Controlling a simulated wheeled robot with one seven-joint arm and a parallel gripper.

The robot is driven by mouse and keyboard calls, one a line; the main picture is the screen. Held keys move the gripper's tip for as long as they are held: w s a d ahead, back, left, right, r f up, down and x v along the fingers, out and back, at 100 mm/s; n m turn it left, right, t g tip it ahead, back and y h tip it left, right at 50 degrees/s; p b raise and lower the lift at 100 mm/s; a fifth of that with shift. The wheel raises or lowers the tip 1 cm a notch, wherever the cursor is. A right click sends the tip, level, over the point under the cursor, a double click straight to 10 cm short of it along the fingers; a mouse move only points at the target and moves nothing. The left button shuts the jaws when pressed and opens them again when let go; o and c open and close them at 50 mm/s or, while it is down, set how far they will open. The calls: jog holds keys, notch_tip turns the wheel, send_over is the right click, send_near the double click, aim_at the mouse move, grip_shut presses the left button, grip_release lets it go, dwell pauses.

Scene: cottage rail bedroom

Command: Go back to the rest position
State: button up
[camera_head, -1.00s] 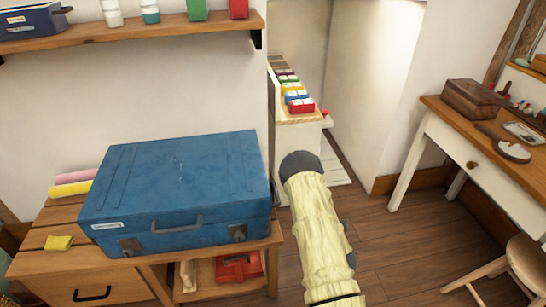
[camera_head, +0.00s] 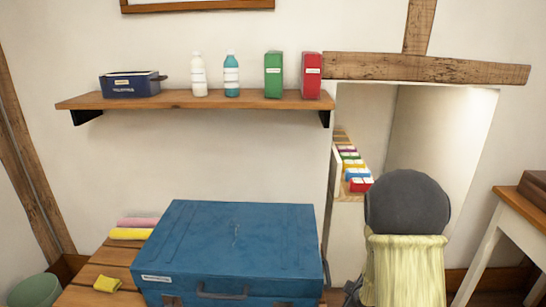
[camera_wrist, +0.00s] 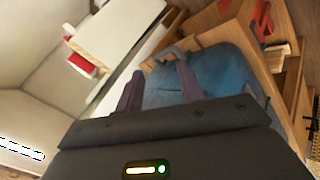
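In the head view, my arm, with a cream sleeve and dark rounded joint, rises at the lower right; the gripper itself is hidden there. In the wrist view, my gripper (camera_wrist: 158,88) shows two dark fingers standing apart with nothing held between them. The blue suitcase (camera_wrist: 215,65) lies beyond the fingers, apart from them as far as I can tell. In the head view, the closed blue suitcase (camera_head: 235,240) lies flat on a wooden bench (camera_head: 82,296).
A wall shelf (camera_head: 205,100) holds a dark blue box, two bottles, and a green and a red carton. A niche with a rack of coloured boxes (camera_head: 356,175) is behind my arm. A wooden table (camera_head: 522,212) stands at right. A green bin (camera_head: 35,290) is at lower left.

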jog(key=s+a+r+m+g+y, duration=0.1)
jog(key=s+a+r+m+g, duration=0.3)
jog(key=s, duration=0.5)
jog(key=s+a+r+m+g, duration=0.25)
jog(key=s+r+m, duration=0.25)
jog(key=s+m, duration=0.3)
notch_tip(320, 180, up, 30)
jog(key=n+p, duration=0.1)
jog(key=p, duration=2.9)
jog(key=shift+s+a+f, duration=0.2)
jog(key=shift+s+a, duration=0.05)
jog(key=shift+a, duration=0.15)
jog(key=shift+w+d, duration=0.1)
